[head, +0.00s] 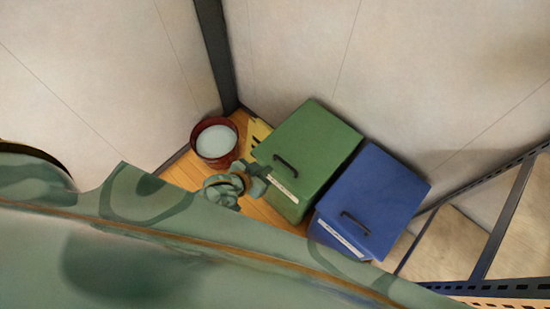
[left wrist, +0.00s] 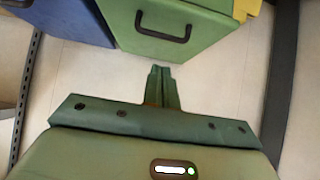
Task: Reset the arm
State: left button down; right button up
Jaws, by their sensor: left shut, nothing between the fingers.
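My left gripper (left wrist: 160,72) is shut and empty in the left wrist view, its two narrow green fingers together. In the head view, the left gripper (head: 256,178) shows small, in front of the bins, with part of my camouflage-green arm beside it. Most of the left arm is hidden behind my large camouflage-green body across the bottom. My right gripper is not in view.
A green lidded bin (head: 310,145) and a blue lidded bin (head: 375,195) stand side by side. A dark red bucket (head: 215,145) and a yellow item (head: 258,132) stand near the wall corner. A metal shelf frame (head: 500,215) is at right.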

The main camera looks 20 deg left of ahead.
pick_arm(q)
jog(key=v, duration=0.3)
jog(key=shift+f+p, duration=0.15)
jog(key=shift+p, duration=0.15)
jog(key=s+a+f+g+y, duration=0.2)
jog(key=s+a+f, duration=0.3)
jog(key=s+f, duration=0.3)
jog(key=s+a+f+g, duration=0.1)
jog(key=s+f+g, duration=0.2)
jog(key=s, duration=0.9)
jog(key=s+a+f+g+y, duration=0.1)
jog(key=s+f+g, duration=0.3)
jog(key=s+f, duration=0.5)
jog(key=s, duration=0.4)
jog(key=shift+s+a+f+y, duration=0.15)
jog(key=shift+a+f+y, duration=0.15)
jog(key=shift+a, duration=0.1)
